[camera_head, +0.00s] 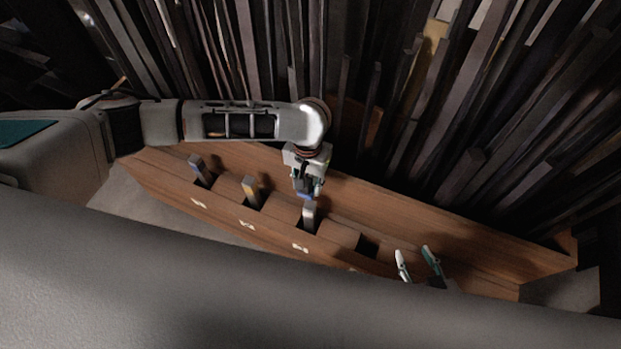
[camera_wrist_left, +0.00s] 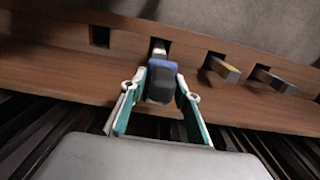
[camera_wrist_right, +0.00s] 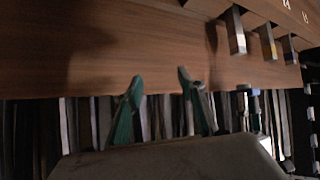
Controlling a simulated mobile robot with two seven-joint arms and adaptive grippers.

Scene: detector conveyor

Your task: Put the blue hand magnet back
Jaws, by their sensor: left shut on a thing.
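The blue hand magnet (camera_wrist_left: 161,82) has a blue end and a paler metal part; in the head view its blue part (camera_head: 305,197) shows just under my left gripper (camera_head: 308,186). Its metal part is at the third slot from the left, but how deep it sits is hidden. In the left wrist view the fingers of my left gripper (camera_wrist_left: 155,100) are shut on it, one on each side. My right gripper (camera_head: 417,263) is open and empty over the right part of the wooden rack; it also shows in the right wrist view (camera_wrist_right: 160,90).
The wooden rack (camera_head: 450,230) holds a yellow-marked block (camera_head: 250,189) and a blue-grey block (camera_head: 199,168) in slots left of my left gripper. An empty slot (camera_head: 368,246) lies to its right. Dense dark upright slats (camera_head: 400,100) stand behind the rack.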

